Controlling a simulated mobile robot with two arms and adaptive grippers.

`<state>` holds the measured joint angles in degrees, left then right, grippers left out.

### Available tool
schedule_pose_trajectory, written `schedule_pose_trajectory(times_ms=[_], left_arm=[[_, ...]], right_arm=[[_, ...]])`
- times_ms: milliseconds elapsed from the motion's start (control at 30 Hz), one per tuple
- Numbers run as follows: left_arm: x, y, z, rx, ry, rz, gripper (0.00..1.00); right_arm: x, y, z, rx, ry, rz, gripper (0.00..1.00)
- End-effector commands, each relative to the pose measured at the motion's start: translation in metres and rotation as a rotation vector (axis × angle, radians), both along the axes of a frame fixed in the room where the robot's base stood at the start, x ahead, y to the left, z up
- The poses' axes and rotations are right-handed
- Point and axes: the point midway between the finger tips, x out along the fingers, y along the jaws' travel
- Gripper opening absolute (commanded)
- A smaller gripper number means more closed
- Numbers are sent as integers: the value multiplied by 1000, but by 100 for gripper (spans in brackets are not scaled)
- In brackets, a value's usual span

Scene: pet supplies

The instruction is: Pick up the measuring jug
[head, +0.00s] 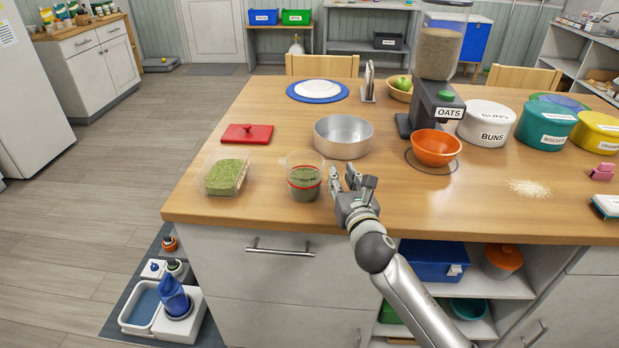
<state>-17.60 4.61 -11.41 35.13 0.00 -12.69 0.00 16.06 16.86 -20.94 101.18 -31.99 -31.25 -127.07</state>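The measuring jug (305,189) is a clear cup with a red band and dark green contents. It stands upright near the front edge of the wooden counter (400,205). My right gripper (349,180) is just to the right of the jug, low over the counter. Its fingers look spread, with nothing visible between them. A small gap shows between the gripper and the jug's clear wall; I cannot make out a handle. My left gripper is not in view.
A clear tub of green flakes (225,177) stands left of the jug. An orange bowl (436,147) sits under the oats dispenser (437,95). Bare counter lies right of the gripper.

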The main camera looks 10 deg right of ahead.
Motion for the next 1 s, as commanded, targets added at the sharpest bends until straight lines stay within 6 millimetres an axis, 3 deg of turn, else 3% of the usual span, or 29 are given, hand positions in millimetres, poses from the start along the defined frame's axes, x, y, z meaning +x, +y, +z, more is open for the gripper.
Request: schedule_pose_trajectory(times_ms=[200, 433, 667, 1000], left_arm=[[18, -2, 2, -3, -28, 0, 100], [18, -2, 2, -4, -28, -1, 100], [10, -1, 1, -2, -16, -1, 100], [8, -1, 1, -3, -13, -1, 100]], right_arm=[[18, 0, -1, 0, 1, -1, 26], [18, 0, -1, 0, 1, 0, 26], [18, 0, -1, 0, 1, 0, 0], [18, 0, 1, 0, -1, 1, 0]])
